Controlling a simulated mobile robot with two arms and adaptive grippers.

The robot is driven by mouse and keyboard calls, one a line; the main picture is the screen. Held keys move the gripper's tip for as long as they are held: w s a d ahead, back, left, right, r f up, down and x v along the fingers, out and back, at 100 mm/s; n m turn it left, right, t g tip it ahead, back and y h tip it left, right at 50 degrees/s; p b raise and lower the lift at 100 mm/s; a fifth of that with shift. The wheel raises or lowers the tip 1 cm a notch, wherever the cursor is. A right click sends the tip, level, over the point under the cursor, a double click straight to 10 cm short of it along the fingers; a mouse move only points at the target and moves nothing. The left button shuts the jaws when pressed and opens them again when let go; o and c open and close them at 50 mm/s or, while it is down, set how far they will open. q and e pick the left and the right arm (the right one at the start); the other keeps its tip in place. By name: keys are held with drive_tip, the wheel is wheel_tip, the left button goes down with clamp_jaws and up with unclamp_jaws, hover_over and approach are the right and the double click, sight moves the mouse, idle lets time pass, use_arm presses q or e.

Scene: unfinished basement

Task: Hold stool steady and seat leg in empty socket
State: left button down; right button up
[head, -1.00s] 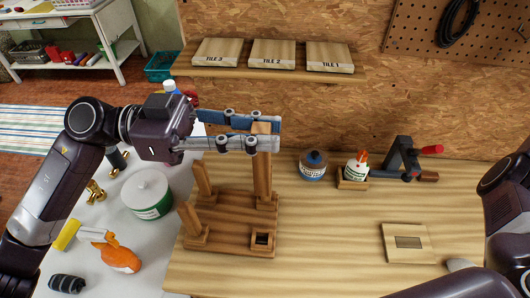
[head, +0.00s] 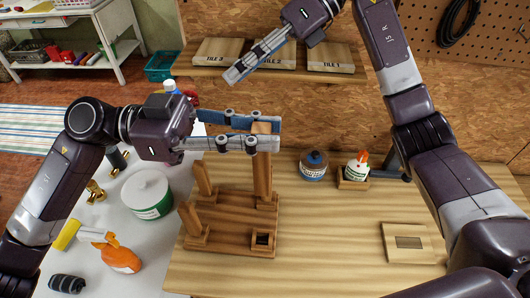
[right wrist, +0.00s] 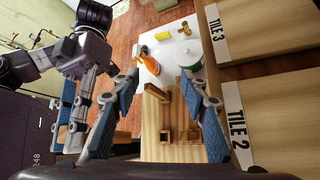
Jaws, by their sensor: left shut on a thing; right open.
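The upturned wooden stool (head: 230,208) stands on the bench with legs upright at its back right, back left and front left. The dark empty socket (head: 262,239) is at its front right corner. My left gripper (head: 268,134) is shut on the top of the tall back-right leg (head: 262,180). My right gripper (head: 238,72) is open and empty, high up in front of the shelf's left and middle tiles. In the right wrist view the stool (right wrist: 166,118) lies below, between my open fingers. I cannot make out a separate loose leg.
The shelf (head: 210,73) holds three labelled tiles close to my right gripper. A brown-blue jar (head: 313,166), a glue bottle (head: 357,166) and a holed wooden plate (head: 408,243) are on the bench. A white tub (head: 148,195) and orange bottle (head: 120,258) stand left. The bench middle is clear.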

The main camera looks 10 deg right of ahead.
drive_tip(key=s+a+f+n+g+h, duration=0.1)
drive_tip(key=s+a+f+n+h, duration=0.3)
drive_tip(key=f, duration=0.4)
drive_tip(key=d+f+h, duration=0.2)
drive_tip(key=f, duration=0.1)
drive_tip(key=s+d+f+t+h, duration=0.1)
drive_tip(key=d+f+h, duration=0.1)
drive_tip(key=f, duration=0.2)
drive_tip(key=s+d+f+h, duration=0.1)
drive_tip(key=d+f+h, duration=0.1)
drive_tip(key=d+f, duration=0.1)
drive_tip(key=shift+f+m+t+h, duration=0.25)
drive_tip(key=shift+m+t+h, duration=0.05)
drive_tip(key=shift+m, duration=0.1)
wheel_tip(320, 180, down, 12)
clamp_jaws()
